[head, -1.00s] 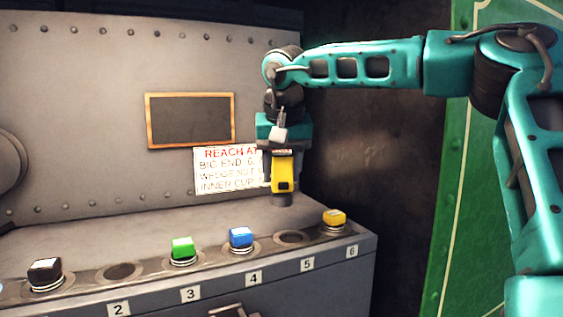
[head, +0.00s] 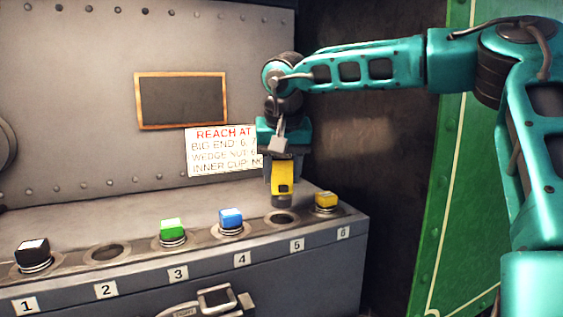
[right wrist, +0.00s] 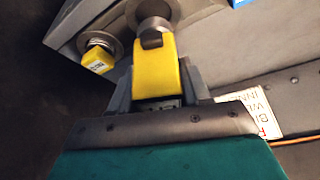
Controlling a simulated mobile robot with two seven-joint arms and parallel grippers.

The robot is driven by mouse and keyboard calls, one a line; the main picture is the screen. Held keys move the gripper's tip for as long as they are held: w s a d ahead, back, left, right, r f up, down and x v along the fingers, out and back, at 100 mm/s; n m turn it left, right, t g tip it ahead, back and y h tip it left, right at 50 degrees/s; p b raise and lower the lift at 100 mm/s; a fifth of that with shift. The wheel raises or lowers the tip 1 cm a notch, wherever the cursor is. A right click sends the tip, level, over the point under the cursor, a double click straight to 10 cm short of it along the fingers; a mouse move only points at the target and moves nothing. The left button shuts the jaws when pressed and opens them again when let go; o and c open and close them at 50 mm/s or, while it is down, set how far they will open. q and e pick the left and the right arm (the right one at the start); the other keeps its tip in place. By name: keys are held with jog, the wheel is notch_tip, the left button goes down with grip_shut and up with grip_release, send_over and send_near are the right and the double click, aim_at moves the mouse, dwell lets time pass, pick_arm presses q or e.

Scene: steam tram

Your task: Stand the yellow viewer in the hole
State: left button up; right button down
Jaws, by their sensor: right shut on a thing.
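The yellow viewer (head: 283,178) hangs upright with its dark round end down, in the grip of my right gripper (head: 282,170). In the head view its lower end is at the back edge of the empty hole (head: 284,219) above label 5; I cannot tell if it has entered. In the right wrist view the viewer (right wrist: 156,70) is between the fingers of my right gripper (right wrist: 157,92), its grey end overlapping a round rim. Another empty hole (head: 107,252) is above label 2. My left gripper is not in view.
In the same row stand black (head: 33,252), green (head: 172,230), blue (head: 231,219) and yellow-topped (head: 326,200) pieces. The last is just right of hole 5. Behind are a notice (head: 222,152) and a framed dark board (head: 182,100). A metal fitting (head: 214,298) shows on the front.

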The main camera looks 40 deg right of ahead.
aim_at(282, 187)
jog(key=shift+f+b, duration=0.85)
jog(key=shift+f, duration=0.9)
grip_release()
jog(key=shift+r, duration=0.25)
jog(key=shift+r+p, duration=1)
jog(key=shift+p, duration=0.05)
